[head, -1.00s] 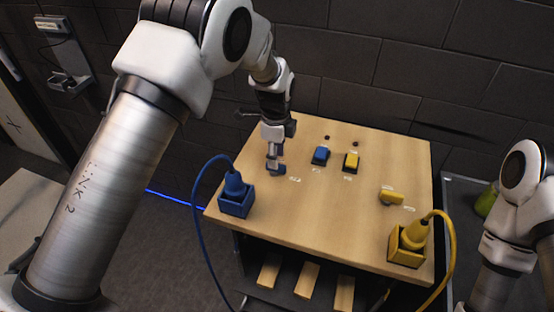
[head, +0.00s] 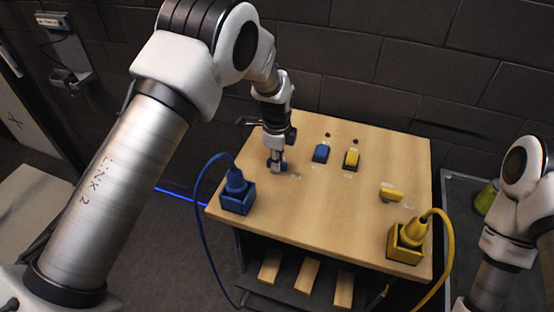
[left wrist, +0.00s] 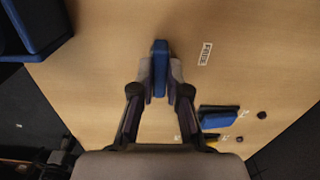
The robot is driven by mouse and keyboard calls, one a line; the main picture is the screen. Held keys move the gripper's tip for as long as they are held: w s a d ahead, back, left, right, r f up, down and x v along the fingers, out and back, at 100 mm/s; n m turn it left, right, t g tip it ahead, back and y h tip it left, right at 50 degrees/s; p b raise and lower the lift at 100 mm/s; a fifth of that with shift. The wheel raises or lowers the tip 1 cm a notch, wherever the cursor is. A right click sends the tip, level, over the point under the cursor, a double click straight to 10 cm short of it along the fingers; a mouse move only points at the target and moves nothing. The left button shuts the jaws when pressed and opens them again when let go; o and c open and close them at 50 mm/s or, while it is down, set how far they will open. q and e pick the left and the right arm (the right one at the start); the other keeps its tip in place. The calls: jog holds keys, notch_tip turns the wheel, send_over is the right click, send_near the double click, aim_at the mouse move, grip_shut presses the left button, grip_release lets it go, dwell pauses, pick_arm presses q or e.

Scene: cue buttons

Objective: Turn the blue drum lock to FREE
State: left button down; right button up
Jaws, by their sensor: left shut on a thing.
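The blue drum lock (head: 284,166) is on the left part of the wooden table top, partly hidden by my left gripper (head: 276,164). In the left wrist view its blue handle (left wrist: 160,62) stands between the fingertips of my left gripper (left wrist: 160,80), which is shut on it. A small white label with dark letters (left wrist: 205,54), too small to read surely, lies beside the handle, apart from it. A yellow knob (head: 391,195) sits at the right of the table. My right gripper is out of view.
A blue socket box with plug and cable (head: 236,203) stands at the left front edge, a yellow one (head: 406,246) at the right front. Blue (head: 320,153) and yellow (head: 352,158) rocker buttons sit behind. The table's middle is clear.

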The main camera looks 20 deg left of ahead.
pick_arm(q)
jog(key=shift+n, duration=0.4)
jog(key=n, duration=0.3)
jog(key=shift+w+f+n, duration=0.1)
jog(key=shift+w+n, duration=0.05)
jog(key=shift+n, duration=0.25)
jog(key=n, duration=0.4)
jog(key=shift+w+a+n, duration=0.1)
jog(key=shift+n, duration=0.2)
jog(key=n, duration=0.4)
jog(key=shift+a, duration=0.15)
jog(key=n, duration=0.4)
jog(key=shift+a+b, duration=0.1)
jog(key=shift+b, duration=0.2)
jog(key=shift+n, duration=0.4)
jog(key=c, duration=1.2)
grip_release()
jog(key=shift+o, duration=0.2)
jog(key=shift+w, duration=0.1)
